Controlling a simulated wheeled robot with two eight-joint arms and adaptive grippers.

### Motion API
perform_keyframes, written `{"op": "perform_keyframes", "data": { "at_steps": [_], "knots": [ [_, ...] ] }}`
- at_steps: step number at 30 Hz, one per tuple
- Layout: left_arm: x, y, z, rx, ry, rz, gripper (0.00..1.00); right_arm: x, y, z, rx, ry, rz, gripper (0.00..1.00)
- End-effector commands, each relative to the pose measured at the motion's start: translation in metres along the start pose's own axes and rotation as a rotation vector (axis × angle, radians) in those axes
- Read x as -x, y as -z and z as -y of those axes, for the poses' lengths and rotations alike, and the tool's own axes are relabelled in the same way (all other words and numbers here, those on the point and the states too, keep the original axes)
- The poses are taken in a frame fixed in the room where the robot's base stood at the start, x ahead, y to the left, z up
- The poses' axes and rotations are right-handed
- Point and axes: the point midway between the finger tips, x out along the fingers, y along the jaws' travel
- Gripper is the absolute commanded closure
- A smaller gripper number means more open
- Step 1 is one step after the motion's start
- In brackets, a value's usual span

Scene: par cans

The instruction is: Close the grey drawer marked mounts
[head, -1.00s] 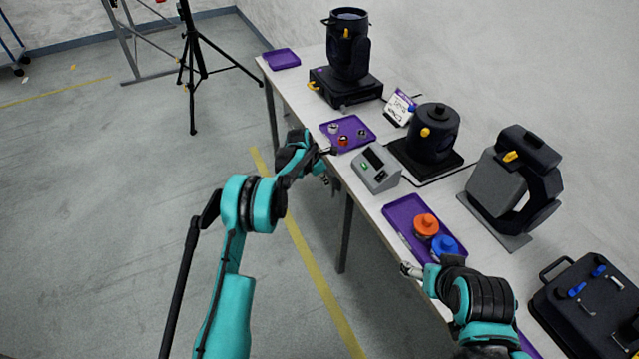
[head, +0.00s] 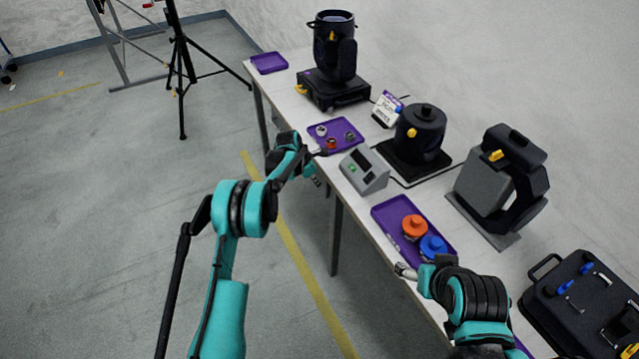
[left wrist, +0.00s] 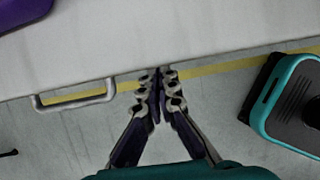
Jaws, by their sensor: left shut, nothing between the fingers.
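In the left wrist view a silver bar handle (left wrist: 76,99) sticks out from under the front edge of the pale table. I take it for the drawer's handle; the drawer's grey front and the mounts marking are hidden. My left gripper (left wrist: 160,75) is shut and empty, its tips near the table edge and apart from the handle, to its right. In the head view my left gripper (head: 317,152) is at the table's front edge beside the small purple tray. My right gripper (head: 404,271) is by the front edge near the larger purple tray; its fingers are too small to read.
The table carries a small tray (head: 337,137), a grey box with a screen (head: 364,172), a larger tray (head: 390,213) with orange and blue-topped items, and several black lamps. A black case (head: 575,310) lies at right. The floor in front is clear.

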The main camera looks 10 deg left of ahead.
Motion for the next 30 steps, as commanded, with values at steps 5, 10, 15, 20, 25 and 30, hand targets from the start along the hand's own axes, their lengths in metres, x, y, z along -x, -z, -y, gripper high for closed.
{"op": "perform_keyframes", "data": {
  "at_steps": [5, 10, 15, 20, 25, 30],
  "knots": [
    [0.031, 0.02, -0.008, 0.002, 0.0, -0.004, 1.0, 0.006, 0.004, 0.0, 0.0, 0.0, 0.0, 0.25],
    [0.071, 0.02, -0.008, 0.001, 0.001, -0.005, 1.0, 0.019, 0.014, 0.0, 0.0, 0.0, 0.0, 0.25],
    [0.097, 0.021, -0.008, 0.002, 0.001, -0.006, 1.0, 0.026, 0.019, 0.0, 0.0, 0.0, 0.0, 0.25],
    [0.107, 0.022, -0.008, 0.002, 0.002, -0.007, 1.0, 0.028, 0.02, 0.0, 0.0, 0.0, 0.0, 0.25],
    [0.109, 0.022, -0.008, -0.002, 0.001, -0.007, 1.0, 0.028, 0.02, 0.0, 0.0, 0.0, 0.0, 0.25],
    [0.141, 0.016, 0.002, -0.11, -0.024, -0.013, 1.0, 0.028, 0.02, 0.0, 0.0, 0.0, 0.0, 0.25]
  ]
}}
